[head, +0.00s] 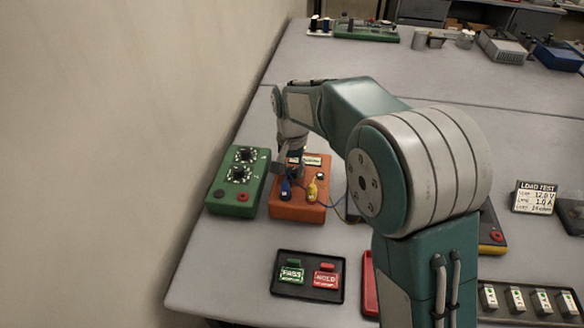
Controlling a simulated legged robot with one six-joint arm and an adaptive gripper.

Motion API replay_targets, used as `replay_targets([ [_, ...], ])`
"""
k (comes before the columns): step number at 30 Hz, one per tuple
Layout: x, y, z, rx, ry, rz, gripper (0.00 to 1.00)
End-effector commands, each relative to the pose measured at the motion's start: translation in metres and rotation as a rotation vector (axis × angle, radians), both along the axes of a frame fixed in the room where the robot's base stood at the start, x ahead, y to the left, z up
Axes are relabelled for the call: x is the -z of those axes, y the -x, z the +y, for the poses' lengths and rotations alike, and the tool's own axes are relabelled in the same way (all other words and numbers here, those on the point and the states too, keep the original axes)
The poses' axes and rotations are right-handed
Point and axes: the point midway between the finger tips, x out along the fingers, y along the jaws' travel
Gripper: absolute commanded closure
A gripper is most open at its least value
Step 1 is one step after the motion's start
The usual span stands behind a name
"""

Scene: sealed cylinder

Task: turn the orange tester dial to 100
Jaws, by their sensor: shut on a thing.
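The orange tester (299,211) is a box on the grey bench, left of centre in the head view. A blue plug (285,190) and a yellow plug (312,191) stand in its top, with thin leads running to the right. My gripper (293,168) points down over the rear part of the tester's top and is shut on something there. The dial lies under my gripper and is hidden, so I cannot read its setting. A small pale label (312,160) shows at the tester's rear edge.
A green box with two black dials (236,205) stands close to the tester's left. In front lies a black tray (308,293) with PASS and HOLD tags. A load test sign (534,197) stands at right. Other equipment lines the far bench. A wall borders the left.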

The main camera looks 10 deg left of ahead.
Motion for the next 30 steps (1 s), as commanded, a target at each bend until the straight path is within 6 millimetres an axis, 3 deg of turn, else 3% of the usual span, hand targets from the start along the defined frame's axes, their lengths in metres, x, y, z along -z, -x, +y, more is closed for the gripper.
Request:
replay_targets([
  [3, 0.003, 0.002, 0.001, 0.000, 0.001, 0.008, 1.00],
  [4, 0.003, 0.002, 0.001, 0.000, 0.001, 0.008, 0.52],
  [6, 0.003, 0.002, 0.001, 0.000, 0.001, 0.008, 0.27],
  [20, -0.006, 0.000, 0.000, -0.001, -0.002, 0.000, 0.27],
  [30, -0.071, -0.001, 0.002, -0.001, -0.002, -0.001, 0.27],
])
